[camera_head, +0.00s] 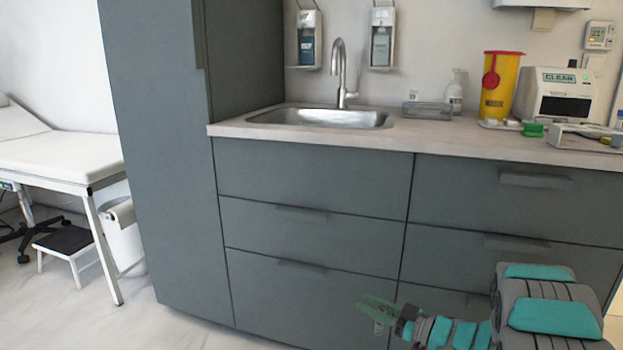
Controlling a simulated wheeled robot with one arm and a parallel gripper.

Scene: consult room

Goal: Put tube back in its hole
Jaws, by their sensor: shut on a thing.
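My gripper (377,307) is at the lower right of the head view, in front of the grey drawer fronts and below the worktop. Its green fingers point left and are shut on a small pale, clear thing (380,326) that shows just under them. This looks like the tube, but it is too small to make out well. A low grey-white holder (588,135) stands on the worktop near the right edge. Its holes cannot be made out from here.
The worktop (440,137) holds a sink (322,118), a clear tray (427,110), a spray bottle (454,92), a yellow bin (499,86), a white device (556,96) and a green item (533,129). A tall cabinet (160,150) stands left. A couch (60,155) is farther left.

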